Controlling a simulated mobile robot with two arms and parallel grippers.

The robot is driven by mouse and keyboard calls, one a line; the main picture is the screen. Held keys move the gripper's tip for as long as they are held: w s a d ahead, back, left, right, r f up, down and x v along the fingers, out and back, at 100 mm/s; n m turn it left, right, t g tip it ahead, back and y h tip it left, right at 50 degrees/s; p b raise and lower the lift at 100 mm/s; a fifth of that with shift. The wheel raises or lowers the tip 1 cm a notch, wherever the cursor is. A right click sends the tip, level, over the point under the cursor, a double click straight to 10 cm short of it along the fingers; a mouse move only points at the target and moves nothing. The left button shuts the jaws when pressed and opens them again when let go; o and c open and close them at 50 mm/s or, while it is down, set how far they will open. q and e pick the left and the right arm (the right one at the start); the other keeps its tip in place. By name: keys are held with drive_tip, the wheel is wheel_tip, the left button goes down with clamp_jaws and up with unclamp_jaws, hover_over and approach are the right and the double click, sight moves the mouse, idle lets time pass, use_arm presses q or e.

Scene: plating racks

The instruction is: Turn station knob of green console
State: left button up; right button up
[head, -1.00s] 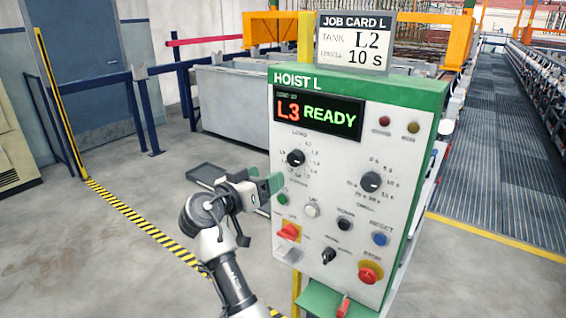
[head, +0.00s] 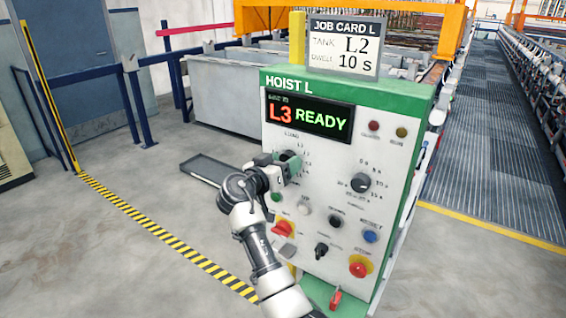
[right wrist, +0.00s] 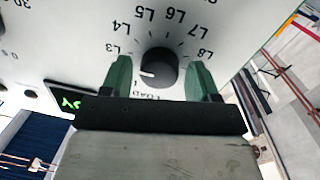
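The green console (head: 350,90), headed HOIST L, has a white face. Its display (head: 308,115) reads "L3 READY". The station knob (right wrist: 158,67) is a round black knob ringed by labels L3 to L8 in the right wrist view; its white mark points left, toward a part of the dial hidden by a finger. My right gripper (right wrist: 160,78) is open, its green fingers on either side of the knob with gaps to it. In the head view this gripper (head: 288,160) covers the knob. My left gripper is not in view.
A dwell knob (head: 360,182) sits to the right, with a blue button (head: 370,236), a red stop button (head: 361,266) and a black selector (head: 321,250) below. A railing (head: 130,100) stands behind left.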

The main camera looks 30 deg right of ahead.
drive_tip(key=c, duration=0.7)
drive_tip(key=shift+n, duration=0.3)
drive_tip(key=n+p, duration=0.1)
drive_tip(key=n, duration=0.7)
drive_tip(key=n+t+p, duration=0.1)
drive_tip(key=n+p, duration=0.1)
drive_tip(key=n, duration=0.6)
drive_tip(key=shift+s+r, duration=0.15)
drive_tip(key=shift+r, duration=0.05)
drive_tip(key=shift+f+n+t+p, duration=0.1)
drive_tip(key=shift+n+t+p, duration=0.3)
drive_tip(key=shift+n, duration=0.6)
